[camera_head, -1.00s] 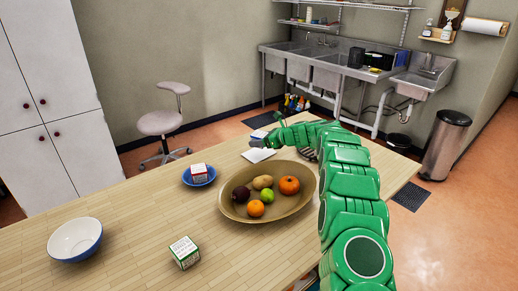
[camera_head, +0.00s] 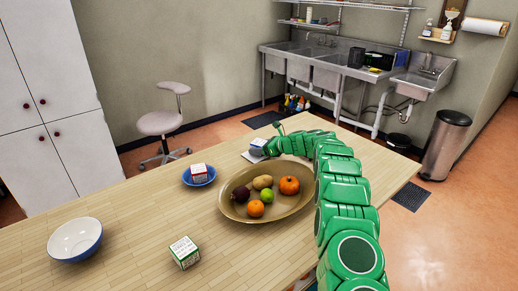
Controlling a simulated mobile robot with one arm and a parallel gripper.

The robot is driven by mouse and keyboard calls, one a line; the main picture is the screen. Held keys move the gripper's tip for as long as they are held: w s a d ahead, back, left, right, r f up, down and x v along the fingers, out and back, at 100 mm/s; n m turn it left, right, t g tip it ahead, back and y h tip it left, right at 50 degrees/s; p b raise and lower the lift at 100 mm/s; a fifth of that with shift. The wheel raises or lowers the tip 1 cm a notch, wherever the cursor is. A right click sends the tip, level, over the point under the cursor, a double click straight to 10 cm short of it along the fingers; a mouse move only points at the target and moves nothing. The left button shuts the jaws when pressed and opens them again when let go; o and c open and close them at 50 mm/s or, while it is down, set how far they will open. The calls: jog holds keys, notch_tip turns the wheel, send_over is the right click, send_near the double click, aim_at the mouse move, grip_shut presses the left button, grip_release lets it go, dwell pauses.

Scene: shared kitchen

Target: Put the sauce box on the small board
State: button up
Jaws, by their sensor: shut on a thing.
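The small white board (camera_head: 249,157) lies on the far side of the wooden table, partly hidden by my gripper. My gripper (camera_head: 262,147) is over the board, shut on a small blue-and-white box (camera_head: 257,143) that is mostly hidden. Its label is too small to read, so I cannot confirm it is the sauce box. I cannot tell whether the box touches the board. Two other boxes stand apart from my gripper: a red-and-white one (camera_head: 198,171) in a blue dish, and a green-and-white one (camera_head: 184,252) on the near table.
A large tan bowl (camera_head: 236,212) with fruit and vegetables sits just in front of my gripper. The blue dish (camera_head: 210,179) is to its left, and a white-and-blue bowl (camera_head: 75,240) stands far left. The wooden table (camera_head: 130,225) is clear between them.

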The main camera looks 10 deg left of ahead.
jog(key=shift+f, duration=0.1)
jog(key=o, duration=1.2)
jog(key=shift+c, duration=0.2)
jog(key=v, duration=1)
jog(key=shift+d+r, duration=0.2)
jog(key=shift+r, duration=0.1)
jog(key=shift+s+d+r, duration=0.2)
jog(key=shift+s+d, duration=0.1)
jog(key=shift+d, duration=0.3)
